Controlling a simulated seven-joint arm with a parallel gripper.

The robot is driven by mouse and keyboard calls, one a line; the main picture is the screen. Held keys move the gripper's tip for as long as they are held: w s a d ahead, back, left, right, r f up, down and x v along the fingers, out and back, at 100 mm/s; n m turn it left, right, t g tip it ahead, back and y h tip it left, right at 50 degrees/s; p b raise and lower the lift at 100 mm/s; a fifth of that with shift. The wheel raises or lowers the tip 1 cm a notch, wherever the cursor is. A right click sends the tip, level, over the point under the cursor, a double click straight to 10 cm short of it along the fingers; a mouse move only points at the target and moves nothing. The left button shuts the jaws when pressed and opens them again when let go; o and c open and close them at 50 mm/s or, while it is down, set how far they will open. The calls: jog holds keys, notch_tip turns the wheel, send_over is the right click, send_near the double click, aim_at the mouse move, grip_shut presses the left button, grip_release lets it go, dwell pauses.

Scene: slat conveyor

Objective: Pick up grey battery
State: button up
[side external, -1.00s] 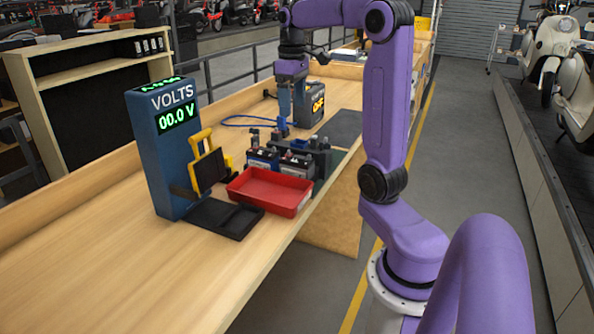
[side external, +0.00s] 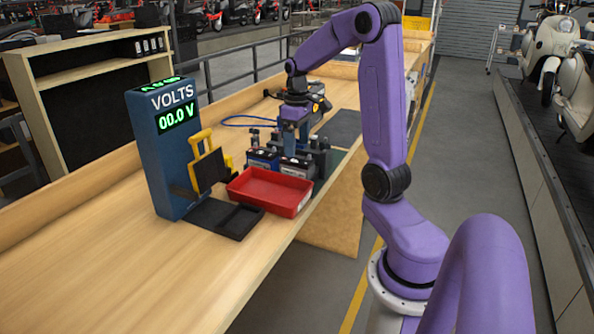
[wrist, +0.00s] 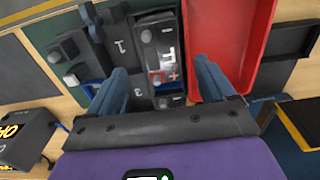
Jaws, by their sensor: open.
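A dark grey battery (wrist: 148,55) with a red plus mark and round terminals stands in a numbered black rack (wrist: 120,45) in the wrist view. In the side view the batteries (side external: 296,167) stand behind the red tray, partly hidden by it. My gripper (wrist: 162,82) is open and empty, its blue fingers on either side of the battery's near end in the wrist view. In the side view my gripper (side external: 289,138) points down just above the rack. Whether the fingers touch the battery cannot be told.
A red tray (side external: 270,190) lies in front of the rack, close beside my right finger in the wrist view. A black charger box (wrist: 25,135) lies behind.

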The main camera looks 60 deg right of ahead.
aim_at(297, 159)
jog(key=shift+s+a+f, duration=0.1)
jog(key=shift+f, duration=2.6)
jog(key=c, duration=1.3)
